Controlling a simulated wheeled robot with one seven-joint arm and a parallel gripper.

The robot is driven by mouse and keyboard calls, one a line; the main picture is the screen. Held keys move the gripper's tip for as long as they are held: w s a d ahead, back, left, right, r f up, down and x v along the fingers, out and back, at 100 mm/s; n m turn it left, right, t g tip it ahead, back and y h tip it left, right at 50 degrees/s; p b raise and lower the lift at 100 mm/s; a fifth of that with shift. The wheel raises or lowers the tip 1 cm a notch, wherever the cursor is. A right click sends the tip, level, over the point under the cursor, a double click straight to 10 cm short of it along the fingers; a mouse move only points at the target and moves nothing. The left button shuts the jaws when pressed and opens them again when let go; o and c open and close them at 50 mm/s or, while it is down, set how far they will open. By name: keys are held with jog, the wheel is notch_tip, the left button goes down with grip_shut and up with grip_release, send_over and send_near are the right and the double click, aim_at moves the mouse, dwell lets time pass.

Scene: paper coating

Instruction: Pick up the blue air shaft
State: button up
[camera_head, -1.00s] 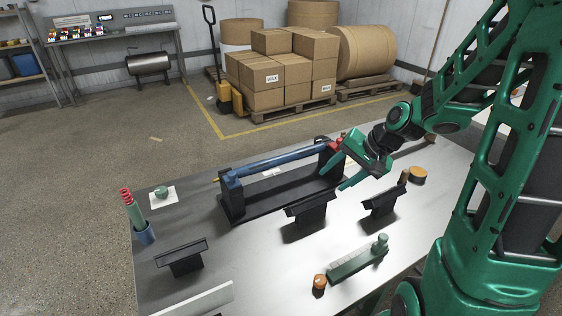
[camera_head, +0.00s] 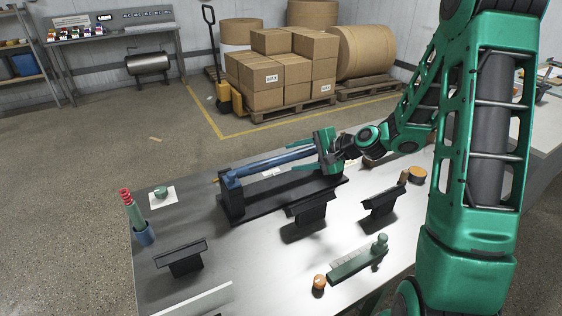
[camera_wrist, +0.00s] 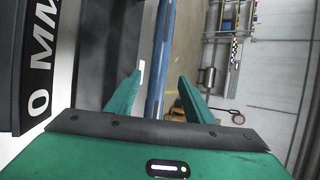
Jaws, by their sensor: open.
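The blue air shaft (camera_head: 275,160) lies across a black stand (camera_head: 277,194) on the table, its left end on the stand's left upright. Its right end is hidden behind my gripper. My gripper (camera_head: 322,147) is at the right end of the stand, its fingers around the shaft's line. In the wrist view the shaft (camera_wrist: 159,62) runs away from the camera between the two open green fingers (camera_wrist: 158,92), nearer the left one. I see a gap on each side of it and no clear contact.
Two black T-shaped supports (camera_head: 309,212) (camera_head: 381,202) stand in front of the stand, and another (camera_head: 183,257) at the front left.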

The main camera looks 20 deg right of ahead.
aim_at(285, 159)
jog(key=shift+x, duration=2.75)
grip_shut()
